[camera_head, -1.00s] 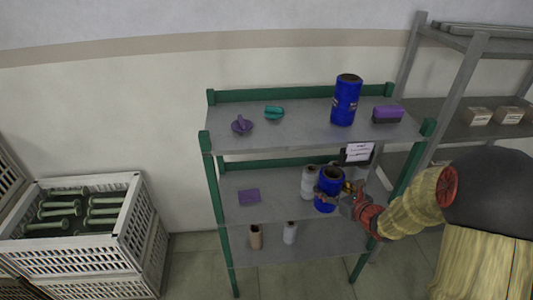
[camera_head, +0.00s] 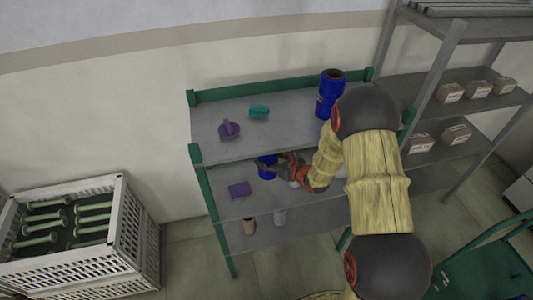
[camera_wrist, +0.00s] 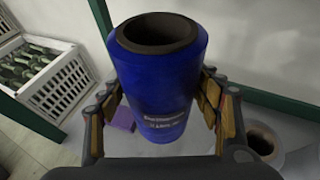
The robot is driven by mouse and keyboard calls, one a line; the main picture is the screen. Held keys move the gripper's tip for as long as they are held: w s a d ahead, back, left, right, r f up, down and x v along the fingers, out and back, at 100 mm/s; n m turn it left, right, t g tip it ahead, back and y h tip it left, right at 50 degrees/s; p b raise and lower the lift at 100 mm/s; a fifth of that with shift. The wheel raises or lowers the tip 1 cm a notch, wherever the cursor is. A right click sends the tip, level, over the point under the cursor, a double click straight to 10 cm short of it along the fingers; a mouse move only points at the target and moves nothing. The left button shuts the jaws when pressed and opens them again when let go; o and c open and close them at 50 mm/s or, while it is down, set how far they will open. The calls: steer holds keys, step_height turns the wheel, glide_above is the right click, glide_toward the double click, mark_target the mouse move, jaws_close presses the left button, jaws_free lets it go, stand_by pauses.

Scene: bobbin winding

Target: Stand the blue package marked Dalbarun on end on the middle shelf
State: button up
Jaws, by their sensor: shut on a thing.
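A blue package (camera_wrist: 160,85), a roll with a dark hollow top, stands roughly upright between the fingers of my gripper (camera_wrist: 162,100) in the wrist view. Its pale lettering is too small to read. My gripper is shut on it from both sides. In the head view this blue package (camera_head: 267,168) is at my gripper (camera_head: 282,166), over the middle shelf (camera_head: 250,208) and beneath the top shelf; my gripper partly hides it. I cannot tell whether its base touches the shelf. Another blue package (camera_head: 328,95) stands on the top shelf (camera_head: 205,130).
A purple item (camera_head: 240,189) lies on the middle shelf near the blue package. Purple (camera_head: 229,130) and teal (camera_head: 259,112) items lie on the top shelf. A cone with a dark hole (camera_wrist: 262,139) is right of my gripper. A green post (camera_head: 207,190) bounds the left.

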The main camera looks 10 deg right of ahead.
steer(key=f+b, duration=0.1)
steer(key=f, duration=0.1)
steer(key=f+b, duration=0.2)
steer(key=f, duration=0.1)
steer(key=shift+w+f, duration=0.35)
steer(key=shift+s+d+b, duration=0.1)
steer(key=shift+s+b, duration=0.1)
steer(key=shift+b, duration=0.2)
steer(key=shift+f+b, duration=0.1)
steer(key=shift+b, duration=0.2)
stand_by(0.5)
step_height(320, 180, down, 5)
steer(key=b, duration=0.4)
steer(key=shift+r, duration=0.2)
stand_by(0.5)
steer(key=o, duration=1.4)
steer(key=shift+o, duration=0.2)
